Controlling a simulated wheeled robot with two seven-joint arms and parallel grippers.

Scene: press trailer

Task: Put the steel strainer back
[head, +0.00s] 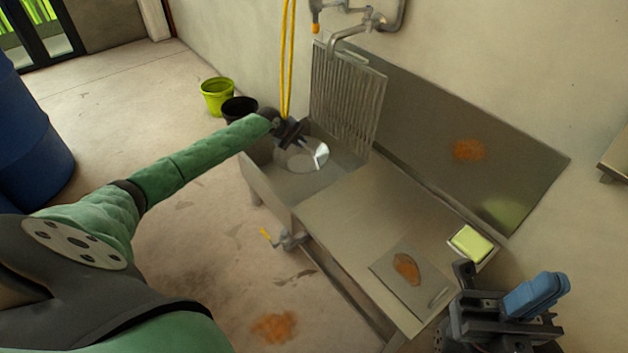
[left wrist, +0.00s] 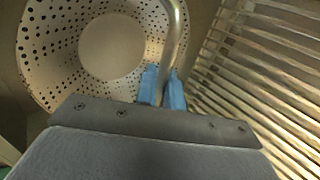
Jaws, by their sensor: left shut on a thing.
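The steel strainer, a round perforated bowl, shows large at the upper left of the left wrist view (left wrist: 150,95); in the head view it is a small bright disc (head: 300,158) over the sink basin (head: 275,180). My left gripper (left wrist: 163,88) has its blue fingers shut on a curved metal bar that crosses in front of the bowl, apparently the strainer's handle. In the head view my left gripper (head: 295,134) is at the basin's far left side. Whether the strainer touches the basin is unclear. My right gripper (head: 537,293) is at the lower right with blue fingers; its opening is unclear.
A slatted metal rack (head: 345,95) stands upright behind the basin. A steel counter (head: 345,215) holds a board (head: 385,278) with a brown item and a green sponge in a dish (head: 468,245). A faucet (head: 365,22) hangs above. Buckets (head: 216,95) stand on the floor.

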